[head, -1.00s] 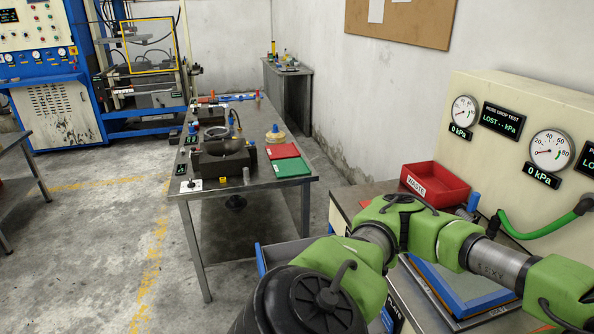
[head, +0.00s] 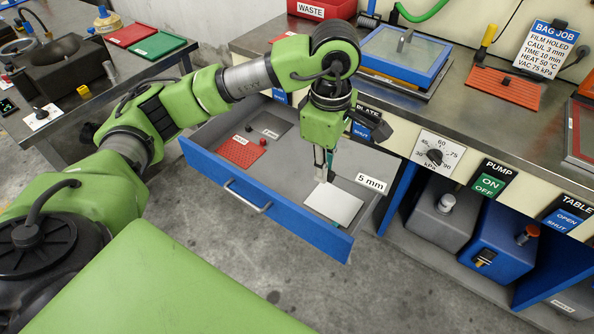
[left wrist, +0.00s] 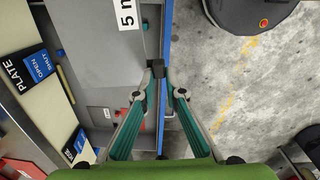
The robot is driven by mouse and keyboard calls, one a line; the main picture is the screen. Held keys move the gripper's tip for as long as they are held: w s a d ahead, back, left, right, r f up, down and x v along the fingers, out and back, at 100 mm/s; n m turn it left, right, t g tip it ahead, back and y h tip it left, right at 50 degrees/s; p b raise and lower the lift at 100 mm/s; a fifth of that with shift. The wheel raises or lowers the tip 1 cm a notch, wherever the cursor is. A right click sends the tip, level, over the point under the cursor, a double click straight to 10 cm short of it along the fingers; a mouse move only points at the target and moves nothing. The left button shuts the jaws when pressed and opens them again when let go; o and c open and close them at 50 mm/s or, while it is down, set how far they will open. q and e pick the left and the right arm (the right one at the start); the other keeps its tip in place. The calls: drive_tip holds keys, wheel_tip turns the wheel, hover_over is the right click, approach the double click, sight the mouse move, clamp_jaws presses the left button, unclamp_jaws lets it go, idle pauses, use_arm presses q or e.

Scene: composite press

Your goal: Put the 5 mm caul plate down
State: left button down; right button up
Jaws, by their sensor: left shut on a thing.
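The 5 mm caul plate looks like the pale flat plate (head: 336,207) at the right end of the open blue drawer (head: 262,204). My left gripper (head: 322,178) points down over its edge, shut on it. There the left fingertips (left wrist: 157,70) are close together just inside the drawer front. I cannot tell whether the plate rests on the drawer floor. My right gripper is not in view.
A red perforated piece (head: 240,152) lies in the drawer's left part. The bench edge and control panel stand close behind the drawer. A blue-framed tray (head: 405,52) and a red waste bin (head: 322,8) are on the bench.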

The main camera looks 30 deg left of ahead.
use_arm(q)
drive_tip(key=w+f+n+b, duration=0.4)
drive_tip(key=f+n+b, duration=0.3)
drive_tip(key=f+n, duration=0.15)
drive_tip(key=n+b, duration=0.7)
drive_tip(key=n, duration=0.2)
approach(290, 194)
drive_tip(key=shift+d+f+m, duration=0.15)
drive_tip(key=shift+d+f, duration=0.05)
drive_tip(key=shift+d, duration=0.25)
drive_tip(key=shift+d+f+m, duration=0.1)
drive_tip(key=shift+d+f, duration=0.15)
drive_tip(key=shift+d, duration=0.2)
drive_tip(key=shift+a+f, duration=0.5)
drive_tip(key=shift+f, duration=0.15)
drive_tip(key=f, duration=0.2)
drive_tip(key=a+f+b, duration=0.1)
drive_tip(key=f, duration=0.1)
drive_tip(key=shift+w+b, duration=0.1)
drive_tip(key=shift+b, duration=0.2)
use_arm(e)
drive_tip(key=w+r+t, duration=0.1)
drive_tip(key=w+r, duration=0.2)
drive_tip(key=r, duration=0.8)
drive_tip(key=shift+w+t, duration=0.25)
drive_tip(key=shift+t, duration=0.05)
use_arm(q)
drive_tip(key=shift+f, duration=0.2)
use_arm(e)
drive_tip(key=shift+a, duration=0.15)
